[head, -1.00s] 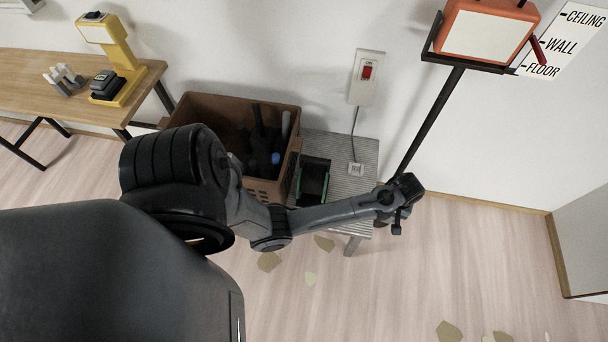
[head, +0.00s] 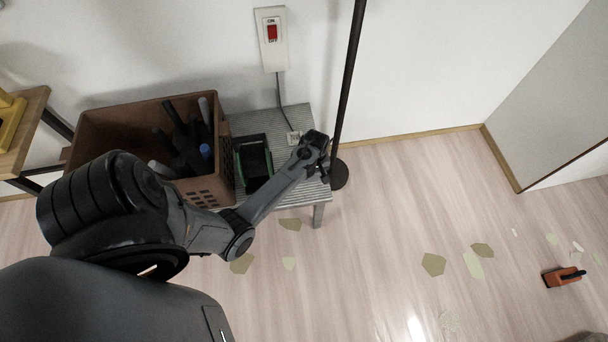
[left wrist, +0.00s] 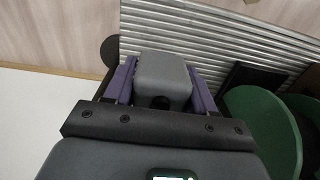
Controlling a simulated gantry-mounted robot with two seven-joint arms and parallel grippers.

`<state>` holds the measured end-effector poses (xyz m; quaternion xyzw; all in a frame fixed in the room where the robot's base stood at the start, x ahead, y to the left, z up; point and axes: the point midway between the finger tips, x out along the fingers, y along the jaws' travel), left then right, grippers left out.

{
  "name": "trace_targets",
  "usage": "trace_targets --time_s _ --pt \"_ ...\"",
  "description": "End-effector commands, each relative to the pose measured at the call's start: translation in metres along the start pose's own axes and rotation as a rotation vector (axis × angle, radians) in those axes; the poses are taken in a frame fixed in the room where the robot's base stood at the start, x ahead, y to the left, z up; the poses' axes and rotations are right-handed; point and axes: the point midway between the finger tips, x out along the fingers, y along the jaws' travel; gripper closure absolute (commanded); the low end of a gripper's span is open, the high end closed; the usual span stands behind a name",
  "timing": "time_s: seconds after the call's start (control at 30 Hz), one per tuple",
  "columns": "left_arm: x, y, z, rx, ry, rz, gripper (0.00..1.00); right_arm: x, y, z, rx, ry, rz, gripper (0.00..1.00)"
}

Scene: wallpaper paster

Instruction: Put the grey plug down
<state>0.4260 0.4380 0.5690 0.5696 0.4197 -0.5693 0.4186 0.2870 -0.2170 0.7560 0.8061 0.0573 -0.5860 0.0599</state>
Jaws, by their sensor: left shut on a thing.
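The grey plug (left wrist: 162,78) shows in the left wrist view as a rounded grey block with a dark hole in its near face. My left gripper (head: 320,166) is shut on it, with a purple finger pad on each side. The plug cannot be made out in the head view. From these views I cannot tell whether it touches the table. My right gripper is not in view.
A brown crate (head: 222,166) of tools and a dark green-edged tray (head: 238,165) stand left of my gripper. A black pole (head: 347,90) rises just right of the table. A red wall switch (head: 271,32) hangs above. Scraps and an orange tool (head: 556,278) lie on the floor.

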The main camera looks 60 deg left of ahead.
Motion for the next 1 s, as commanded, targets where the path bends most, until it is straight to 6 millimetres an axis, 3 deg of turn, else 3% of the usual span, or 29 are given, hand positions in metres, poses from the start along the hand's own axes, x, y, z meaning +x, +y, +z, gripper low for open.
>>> trace_targets --time_s 0.1,0.3,0.47,0.77,1.0 --pt "0.015 -0.011 -0.017 -0.002 0.0 0.0 0.87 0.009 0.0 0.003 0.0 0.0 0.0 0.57" --pt "0.024 -0.022 -0.032 0.001 0.0 0.0 0.87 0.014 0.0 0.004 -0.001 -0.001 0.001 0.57" --pt "0.028 -0.023 -0.034 0.002 -0.001 0.0 0.87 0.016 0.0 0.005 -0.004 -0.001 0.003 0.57" --pt "0.062 -0.023 -0.033 0.001 0.0 0.0 0.87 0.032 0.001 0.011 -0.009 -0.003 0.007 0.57" --pt "0.064 -0.023 -0.033 0.001 0.0 0.001 0.87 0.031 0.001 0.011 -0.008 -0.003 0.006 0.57"
